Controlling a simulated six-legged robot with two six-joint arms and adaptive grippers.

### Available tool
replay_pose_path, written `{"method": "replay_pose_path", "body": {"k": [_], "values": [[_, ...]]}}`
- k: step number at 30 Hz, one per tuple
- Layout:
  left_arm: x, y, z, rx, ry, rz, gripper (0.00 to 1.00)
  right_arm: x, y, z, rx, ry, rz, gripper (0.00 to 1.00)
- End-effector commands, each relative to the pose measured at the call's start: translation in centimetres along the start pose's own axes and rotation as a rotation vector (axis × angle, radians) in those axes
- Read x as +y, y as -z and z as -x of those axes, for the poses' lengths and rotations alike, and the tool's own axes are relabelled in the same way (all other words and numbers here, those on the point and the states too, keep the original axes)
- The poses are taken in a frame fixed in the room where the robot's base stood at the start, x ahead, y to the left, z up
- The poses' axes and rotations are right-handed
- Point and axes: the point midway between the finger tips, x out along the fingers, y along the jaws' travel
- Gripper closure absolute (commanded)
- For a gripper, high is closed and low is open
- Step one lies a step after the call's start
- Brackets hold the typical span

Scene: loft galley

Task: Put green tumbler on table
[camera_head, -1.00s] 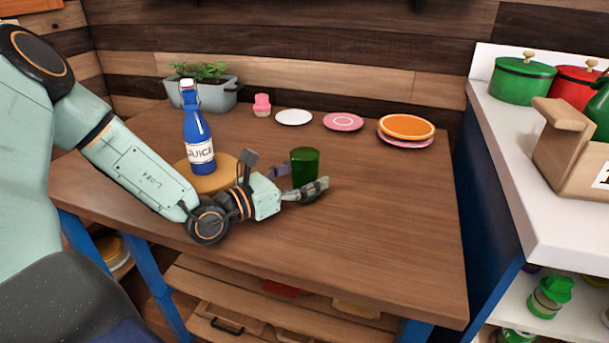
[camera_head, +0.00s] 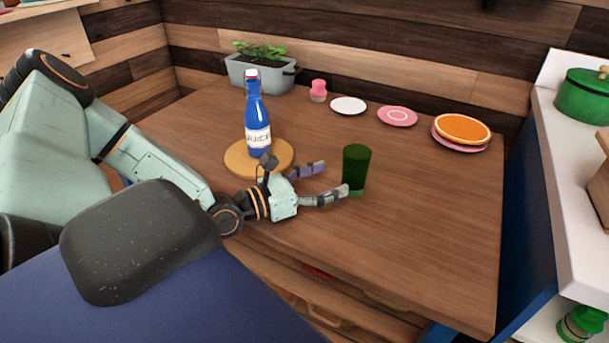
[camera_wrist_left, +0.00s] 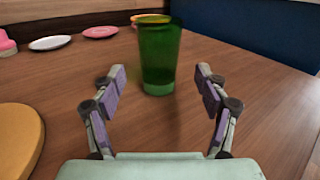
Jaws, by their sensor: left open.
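The green tumbler (camera_head: 355,168) stands upright on the wooden table (camera_head: 420,240), right of the middle. It also shows in the left wrist view (camera_wrist_left: 159,58), ahead of the fingertips and between their lines. My left gripper (camera_head: 326,181) is open and empty, just to the left of the tumbler, with its fingers pointing at it. In the left wrist view the fingers (camera_wrist_left: 160,85) are spread wide and apart from the tumbler. My right gripper is not in view.
A blue bottle (camera_head: 257,120) stands on a round wooden board (camera_head: 285,152) behind my left gripper. A planter (camera_head: 262,76), a pink jar (camera_head: 318,91), a white plate (camera_head: 348,105), a pink plate (camera_head: 397,116) and an orange plate (camera_head: 462,129) line the back. The table's right side is clear.

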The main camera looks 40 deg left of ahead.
Motion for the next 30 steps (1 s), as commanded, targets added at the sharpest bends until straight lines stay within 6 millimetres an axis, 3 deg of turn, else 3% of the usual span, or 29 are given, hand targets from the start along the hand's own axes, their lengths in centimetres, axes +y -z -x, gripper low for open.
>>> {"method": "replay_pose_path", "body": {"k": [6,13,30], "values": [[0.1,-0.3,2.5,0.001,-0.004,0.002,0.26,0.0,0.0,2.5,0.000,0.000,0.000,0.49],[0.0,-0.1,4.4,0.001,-0.002,0.001,0.26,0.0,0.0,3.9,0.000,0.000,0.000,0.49],[0.0,0.0,5.0,0.000,0.000,0.000,0.26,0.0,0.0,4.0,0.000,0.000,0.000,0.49]]}}
